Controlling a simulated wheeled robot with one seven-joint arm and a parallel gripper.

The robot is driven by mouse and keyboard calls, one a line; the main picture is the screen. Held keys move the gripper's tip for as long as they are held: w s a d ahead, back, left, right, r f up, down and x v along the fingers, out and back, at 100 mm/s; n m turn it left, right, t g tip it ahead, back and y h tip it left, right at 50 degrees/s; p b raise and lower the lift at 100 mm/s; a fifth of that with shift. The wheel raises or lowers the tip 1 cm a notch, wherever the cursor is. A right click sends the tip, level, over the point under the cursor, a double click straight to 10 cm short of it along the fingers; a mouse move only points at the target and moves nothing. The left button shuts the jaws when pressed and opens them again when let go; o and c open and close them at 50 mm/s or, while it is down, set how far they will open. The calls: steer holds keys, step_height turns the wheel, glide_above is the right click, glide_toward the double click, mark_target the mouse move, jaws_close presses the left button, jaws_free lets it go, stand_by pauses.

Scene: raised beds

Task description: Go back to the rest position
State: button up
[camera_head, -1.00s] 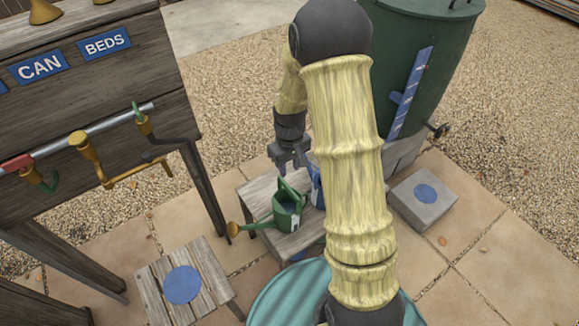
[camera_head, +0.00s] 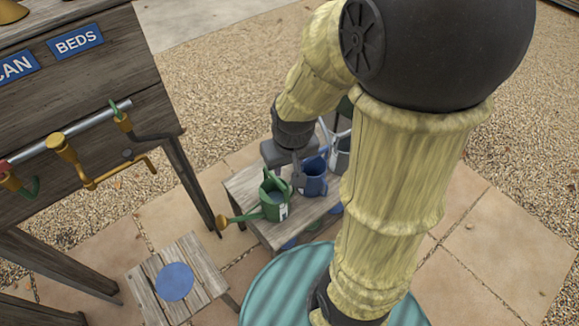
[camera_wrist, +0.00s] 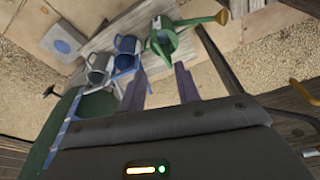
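My gripper (camera_wrist: 160,85) is open and empty; its two fingers stand apart in the wrist view. In the head view my gripper (camera_head: 297,165) hangs near the wooden bench, its fingertips partly lost against the cans. A green watering can (camera_head: 273,197) with a yellow rose, a blue can (camera_head: 313,178) and a grey can (camera_head: 342,152) stand in a row on the bench (camera_head: 262,228). The wrist view also shows the green can (camera_wrist: 163,42), blue can (camera_wrist: 127,55) and grey can (camera_wrist: 99,68) beyond the fingers. My arm hides the bench's right side in the head view.
A wooden stand with a pipe and taps (camera_head: 75,138) is at the left. A low stool with a blue disc (camera_head: 174,282) stands in front of it. In the wrist view a dark green barrel (camera_wrist: 92,105) and a grey block (camera_wrist: 62,42) lie left. Paving at right is clear.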

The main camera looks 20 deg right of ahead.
steer(key=shift+s+r, duration=0.3)
steer(key=shift+s, duration=0.55)
steer(key=w+p+v, duration=0.3)
steer(key=p+v, duration=1.1)
steer(key=shift+r+p, duration=0.35)
steer(key=shift+r, duration=0.15)
